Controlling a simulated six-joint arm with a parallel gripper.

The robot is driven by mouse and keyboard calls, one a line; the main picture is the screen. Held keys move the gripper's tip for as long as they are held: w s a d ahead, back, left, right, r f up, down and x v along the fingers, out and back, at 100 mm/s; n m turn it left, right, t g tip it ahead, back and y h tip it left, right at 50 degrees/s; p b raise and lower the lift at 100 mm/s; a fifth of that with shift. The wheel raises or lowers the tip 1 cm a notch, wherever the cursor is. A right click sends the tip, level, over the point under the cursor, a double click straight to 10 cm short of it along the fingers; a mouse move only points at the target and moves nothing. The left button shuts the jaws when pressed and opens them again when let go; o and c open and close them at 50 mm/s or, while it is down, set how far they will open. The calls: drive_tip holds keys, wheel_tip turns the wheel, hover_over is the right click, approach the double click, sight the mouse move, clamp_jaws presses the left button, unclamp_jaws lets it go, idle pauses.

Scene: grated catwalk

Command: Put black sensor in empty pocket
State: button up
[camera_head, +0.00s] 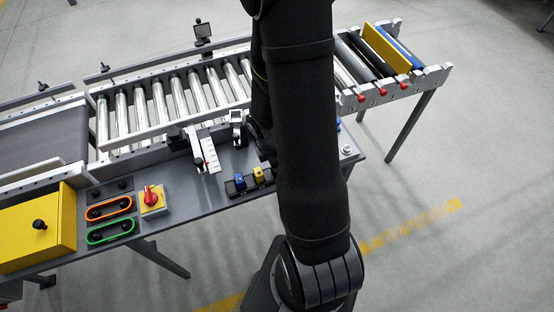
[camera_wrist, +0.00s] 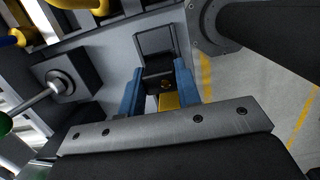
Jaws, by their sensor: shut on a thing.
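My gripper (camera_wrist: 158,86) shows in the wrist view with two blue fingers shut on a small black part, which looks like the black sensor (camera_wrist: 158,77). A yellow patch (camera_wrist: 168,102) shows between the fingers just below it; I cannot tell what it belongs to. A dark square frame (camera_wrist: 155,42) stands just beyond the fingertips. In the head view a dark rack (camera_head: 251,188) on the side shelf holds a blue sensor (camera_head: 240,181) and a yellow sensor (camera_head: 259,174). My arm hides the gripper and the rack's right part there, and no empty pocket is clearly visible.
The grey side shelf (camera_head: 190,213) runs along a roller conveyor (camera_head: 150,108). A red knob on a yellow box (camera_head: 152,199), orange and green handles, and a yellow cabinet (camera_head: 38,230) stand to the left. Open floor (camera_head: 440,255) lies at the right.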

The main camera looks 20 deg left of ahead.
drive_tip(key=shift+f, duration=0.6)
drive_tip(key=o, duration=1.4)
drive_tip(key=shift+o, duration=0.2)
drive_tip(key=shift+r, duration=4)
drive_tip(key=shift+f, duration=3.85)
